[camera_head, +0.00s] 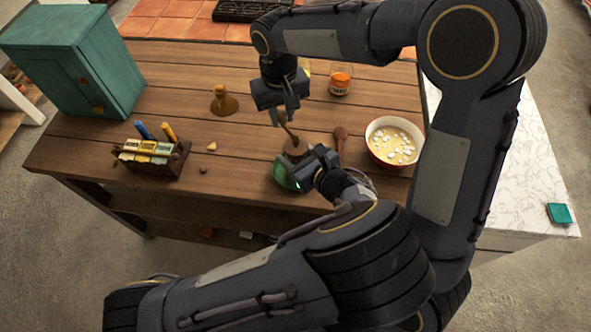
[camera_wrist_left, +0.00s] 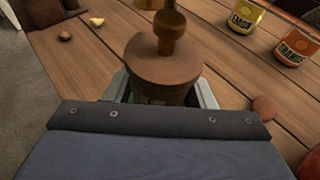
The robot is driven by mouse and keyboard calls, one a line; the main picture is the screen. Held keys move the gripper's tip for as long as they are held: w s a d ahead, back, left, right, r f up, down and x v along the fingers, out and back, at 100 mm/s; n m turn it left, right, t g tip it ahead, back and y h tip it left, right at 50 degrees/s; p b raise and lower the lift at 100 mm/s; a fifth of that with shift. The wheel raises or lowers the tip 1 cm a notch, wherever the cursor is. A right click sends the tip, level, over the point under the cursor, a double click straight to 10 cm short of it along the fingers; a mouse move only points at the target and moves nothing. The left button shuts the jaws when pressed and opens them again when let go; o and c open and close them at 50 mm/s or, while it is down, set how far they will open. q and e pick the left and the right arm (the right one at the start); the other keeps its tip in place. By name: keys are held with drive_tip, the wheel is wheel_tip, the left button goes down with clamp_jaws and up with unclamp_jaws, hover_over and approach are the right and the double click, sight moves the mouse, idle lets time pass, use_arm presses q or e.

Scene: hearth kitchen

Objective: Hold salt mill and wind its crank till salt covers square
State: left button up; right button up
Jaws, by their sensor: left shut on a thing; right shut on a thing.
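The salt mill (camera_head: 295,149) has a round brown wooden top and stands near the front edge of the wooden table. Its top fills the middle of the left wrist view (camera_wrist_left: 150,70), with a brown knob-like part above it. My left gripper (camera_head: 308,172) is shut on the mill's body below the top. My right gripper (camera_head: 282,113) is above, shut on the upper end of the thin brown crank (camera_head: 290,132). I cannot make out the square or any salt.
An orange-labelled jar (camera_head: 340,80) and brass stand (camera_head: 223,102) are behind. A packet rack (camera_head: 152,160) and teal cabinet (camera_head: 75,60) are left. A teal block (camera_head: 559,213) lies far right.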

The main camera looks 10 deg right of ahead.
drive_tip(key=shift+d+f, duration=0.15)
drive_tip(key=shift+d, duration=0.05)
drive_tip(key=shift+w+d, duration=0.15)
drive_tip(key=shift+d, duration=1.3)
drive_tip(key=d, duration=0.1)
drive_tip(key=s+d, duration=0.1)
drive_tip(key=shift+s+d, duration=0.2)
drive_tip(key=shift+d, duration=0.1)
